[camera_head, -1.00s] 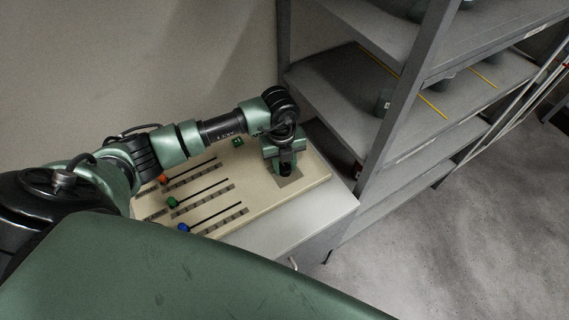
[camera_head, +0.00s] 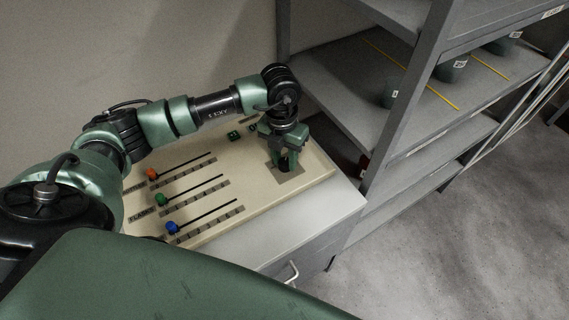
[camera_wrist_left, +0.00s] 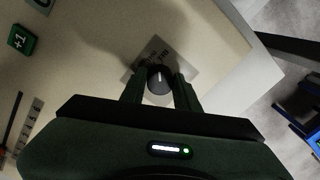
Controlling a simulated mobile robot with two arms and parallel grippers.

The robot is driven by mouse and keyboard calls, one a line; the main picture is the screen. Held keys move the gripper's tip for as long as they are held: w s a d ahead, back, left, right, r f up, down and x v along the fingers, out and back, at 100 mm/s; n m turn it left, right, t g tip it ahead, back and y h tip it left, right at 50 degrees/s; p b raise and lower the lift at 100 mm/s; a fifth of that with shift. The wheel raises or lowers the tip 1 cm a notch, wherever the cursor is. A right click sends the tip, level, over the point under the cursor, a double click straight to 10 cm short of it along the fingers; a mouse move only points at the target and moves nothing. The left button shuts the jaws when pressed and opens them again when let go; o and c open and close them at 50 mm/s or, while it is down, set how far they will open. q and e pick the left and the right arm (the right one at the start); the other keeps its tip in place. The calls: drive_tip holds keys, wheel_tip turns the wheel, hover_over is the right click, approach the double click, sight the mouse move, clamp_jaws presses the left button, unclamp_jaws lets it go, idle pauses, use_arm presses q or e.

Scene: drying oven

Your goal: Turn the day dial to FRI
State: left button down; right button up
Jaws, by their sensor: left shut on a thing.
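The day dial (camera_wrist_left: 159,82) is a dark round knob with a white pointer line, on a grey square plate (camera_wrist_left: 165,50) of the beige panel (camera_head: 245,190). In the left wrist view the pointer points up the picture, toward small letters that look like FRI. Other letters beside them are partly hidden. My left gripper (camera_head: 286,162) reaches down onto the dial from above, and its two fingers (camera_wrist_left: 159,88) are shut on the knob from both sides. In the head view the fingers mostly hide the dial. My right gripper is not in view.
The panel has three sliders with orange (camera_head: 152,173), green (camera_head: 161,200) and blue (camera_head: 173,228) knobs. Green buttons (camera_head: 234,134) sit near its back edge. The panel lies on a grey cabinet (camera_head: 300,235). A metal shelf rack (camera_head: 400,115) stands close on the right.

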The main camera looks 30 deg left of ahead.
sight(284, 160)
use_arm(q)
drive_tip(key=shift+w+m+b, duration=0.1)
drive_tip(key=shift+m+b, duration=0.9)
drive_tip(key=shift+m, duration=0.6)
drive_tip(key=shift+b, duration=0.3)
drive_tip(key=c, duration=1)
unclamp_jaws()
drive_tip(key=shift+c, duration=0.2)
wheel_tip(284, 160, up, 8)
drive_tip(key=shift+a+f+b, duration=0.1)
drive_tip(key=shift+a+b, duration=0.05)
drive_tip(key=shift+b, duration=0.65)
